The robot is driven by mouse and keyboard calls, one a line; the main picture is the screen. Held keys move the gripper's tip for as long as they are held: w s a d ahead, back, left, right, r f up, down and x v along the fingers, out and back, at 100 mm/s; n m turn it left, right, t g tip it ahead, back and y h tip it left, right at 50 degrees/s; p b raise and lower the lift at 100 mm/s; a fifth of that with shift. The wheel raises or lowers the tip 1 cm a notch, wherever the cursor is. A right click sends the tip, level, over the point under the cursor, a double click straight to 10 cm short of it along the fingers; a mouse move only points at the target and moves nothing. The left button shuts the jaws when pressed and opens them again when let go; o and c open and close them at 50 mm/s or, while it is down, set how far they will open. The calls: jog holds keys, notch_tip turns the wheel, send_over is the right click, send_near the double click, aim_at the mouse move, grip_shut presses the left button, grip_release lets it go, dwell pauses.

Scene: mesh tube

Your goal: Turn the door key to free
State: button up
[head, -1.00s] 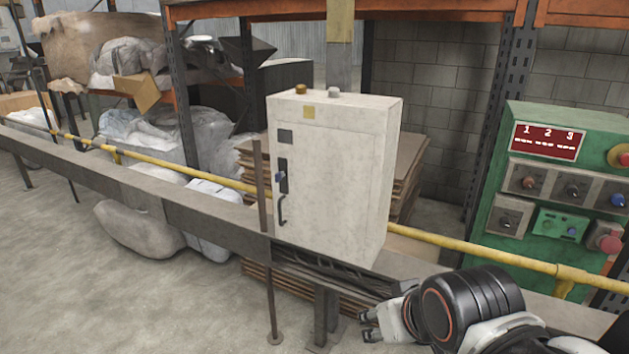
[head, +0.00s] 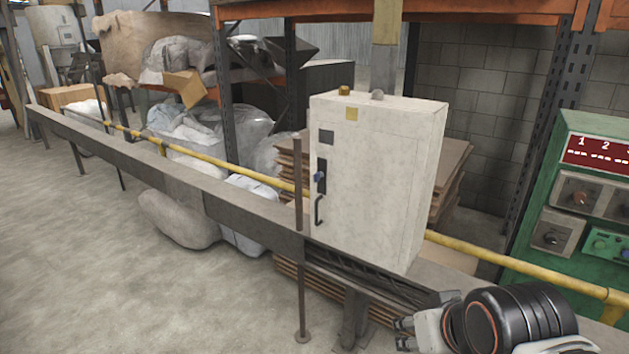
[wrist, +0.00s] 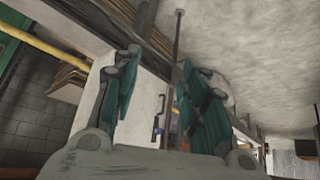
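The door key (head: 319,177) is a small blue-grey piece on a dark lock plate at the left of the white cabinet's door (head: 375,180). A dark curved handle (head: 319,211) sits below it. My gripper (head: 404,333) is low in the head view, to the right of and below the key, apart from the cabinet. In the wrist view my gripper (wrist: 155,95) has its two green-padded fingers spread, with nothing held. The white cabinet (wrist: 148,110) shows between and behind the fingers, with a small blue part (wrist: 157,133) on it; its details are too small to tell.
A thin upright post (head: 300,240) stands just left of the cabinet. A green control panel (head: 570,215) is at the right. The floor at the front left is clear.

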jog(key=shift+c, duration=1.4)
jog(key=w+r+n+h+p, duration=0.15)
jog(key=w+r+n, duration=0.25)
jog(key=w, duration=0.7)
jog(key=w+r+n+h+p, duration=0.1)
jog(key=w+r+n+h, duration=0.3)
jog(key=w, duration=0.7)
jog(key=w+r+n+h+p, duration=0.1)
jog(key=w+r+n, duration=0.3)
jog(key=w, duration=0.7)
jog(key=n+t+h+b, duration=0.2)
jog(key=n+t+h, duration=0.4)
jog(key=n, duration=1)
send_near(317, 173)
jog(key=shift+t+y, duration=0.3)
jog(key=shift+y, duration=0.15)
jog(key=x, duration=0.5)
jog(key=f+x, duration=0.1)
jog(key=x, duration=0.2)
jog(key=shift+d, duration=0.25)
jog(key=shift+x, duration=0.85)
jog(key=shift+r, duration=0.1)
